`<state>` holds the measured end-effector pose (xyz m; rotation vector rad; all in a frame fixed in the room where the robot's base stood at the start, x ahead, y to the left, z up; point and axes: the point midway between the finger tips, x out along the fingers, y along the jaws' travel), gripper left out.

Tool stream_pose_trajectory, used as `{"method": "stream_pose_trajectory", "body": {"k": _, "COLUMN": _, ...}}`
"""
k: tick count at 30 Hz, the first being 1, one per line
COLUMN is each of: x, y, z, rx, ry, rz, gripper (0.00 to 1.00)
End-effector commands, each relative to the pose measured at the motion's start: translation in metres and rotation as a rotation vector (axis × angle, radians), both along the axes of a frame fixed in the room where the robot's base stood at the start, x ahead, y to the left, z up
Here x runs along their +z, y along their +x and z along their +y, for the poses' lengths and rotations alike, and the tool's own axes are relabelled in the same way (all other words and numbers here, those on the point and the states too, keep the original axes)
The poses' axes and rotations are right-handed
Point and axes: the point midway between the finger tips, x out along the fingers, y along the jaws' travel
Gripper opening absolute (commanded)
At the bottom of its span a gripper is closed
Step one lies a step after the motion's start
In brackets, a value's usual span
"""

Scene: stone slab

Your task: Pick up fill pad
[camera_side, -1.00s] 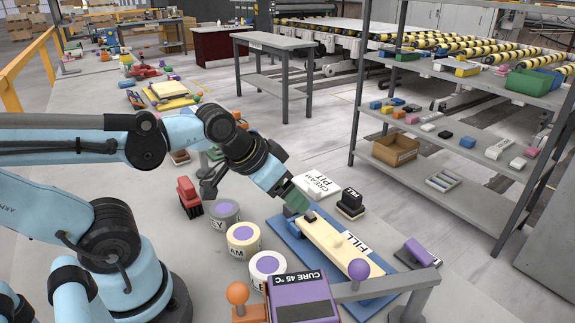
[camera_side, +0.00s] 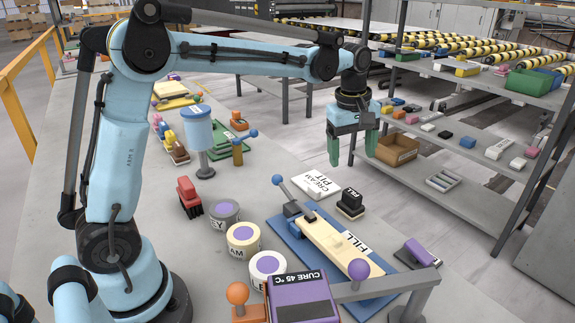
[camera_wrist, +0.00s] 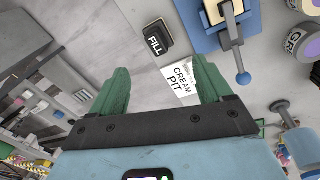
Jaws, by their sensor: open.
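The fill pad is a small black block with a FILL label (camera_side: 351,203), standing on the slab just right of the white CREAM PIT card (camera_side: 320,184). It also shows in the wrist view (camera_wrist: 155,42), upper middle, beyond the fingertips. My gripper (camera_side: 352,152) hangs pointing down, well above the slab and behind the pad in the side view. Its two green fingers are spread with nothing between them; they also show in the wrist view (camera_wrist: 160,75). The pad is apart from the fingers.
A blue fixture (camera_side: 290,235) holds a cream bar marked FILL (camera_side: 335,245), with a blue-knobbed lever (camera_side: 290,192) sticking up at its far end. Round pots (camera_side: 243,238) stand left of it. A grey shelf rack (camera_side: 470,110) with a cardboard box (camera_side: 395,149) stands close behind my gripper.

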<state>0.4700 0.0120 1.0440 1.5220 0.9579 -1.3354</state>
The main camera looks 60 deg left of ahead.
Motion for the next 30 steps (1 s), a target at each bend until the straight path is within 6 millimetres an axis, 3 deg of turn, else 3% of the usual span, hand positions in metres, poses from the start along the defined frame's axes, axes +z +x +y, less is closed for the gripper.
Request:
{"method": "stream_pose_trajectory", "body": {"k": 3, "x": -0.015, "y": 0.020, "z": 0.002, "rx": 0.142, "ry": -0.016, "rz": 0.057, "gripper": 0.79}}
{"method": "stream_pose_trajectory", "body": {"k": 9, "x": -0.033, "y": 0.036, "z": 0.004, "rx": 0.297, "ry": -0.024, "rz": 0.116, "gripper": 0.79}}
{"method": "stream_pose_trajectory", "body": {"k": 14, "x": -0.043, "y": 0.039, "z": 0.005, "rx": 0.332, "ry": -0.024, "rz": 0.128, "gripper": 0.79}}
{"method": "stream_pose_trajectory", "body": {"k": 24, "x": -0.095, "y": 0.038, "z": 0.005, "rx": 0.331, "ry": -0.024, "rz": 0.127, "gripper": 0.79}}
{"method": "stream_pose_trajectory", "body": {"k": 30, "x": -0.108, "y": 0.037, "z": 0.005, "rx": 0.330, "ry": -0.024, "rz": 0.127, "gripper": 0.79}}
